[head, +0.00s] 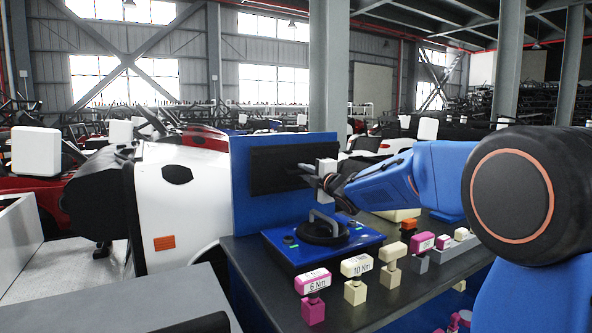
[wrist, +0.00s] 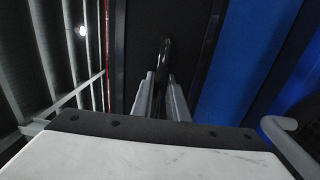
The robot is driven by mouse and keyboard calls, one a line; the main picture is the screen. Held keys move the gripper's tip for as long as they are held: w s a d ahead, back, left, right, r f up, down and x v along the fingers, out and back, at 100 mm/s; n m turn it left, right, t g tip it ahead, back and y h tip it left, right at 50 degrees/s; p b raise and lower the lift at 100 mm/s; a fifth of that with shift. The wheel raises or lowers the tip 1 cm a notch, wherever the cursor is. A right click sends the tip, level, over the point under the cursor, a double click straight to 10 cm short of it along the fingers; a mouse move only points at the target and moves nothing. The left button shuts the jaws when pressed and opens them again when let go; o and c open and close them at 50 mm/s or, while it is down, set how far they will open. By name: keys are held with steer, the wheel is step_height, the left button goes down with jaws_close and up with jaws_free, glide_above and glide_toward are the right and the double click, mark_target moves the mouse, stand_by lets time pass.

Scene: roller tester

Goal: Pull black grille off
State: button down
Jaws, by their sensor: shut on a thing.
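The black grille (head: 275,168) is a dark rectangular panel on the front of the upright blue board (head: 240,205) in the head view. In the wrist view the grille (wrist: 140,40) fills the middle as a dark surface, with a black handle (wrist: 165,52) standing out from it. My gripper (head: 314,179) is at the grille's right end, coming in from the right. In the wrist view its two grey fingers (wrist: 161,82) are shut on the handle. The exact contact is dark and partly hidden. The grille appears to sit against the board.
Below the board is a blue tester unit (head: 283,247) with a round black part and a grey handle (head: 325,219). Tagged pink and cream blocks (head: 313,283) stand along the dark bench front (head: 375,315). A white rounded car body (head: 185,200) stands left of the board.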

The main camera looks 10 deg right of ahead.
steer(key=v, duration=0.3)
steer(key=shift+s+r, duration=0.1)
steer(key=shift+s, duration=0.1)
stand_by(0.3)
steer(key=shift+w, duration=0.1)
stand_by(1.8)
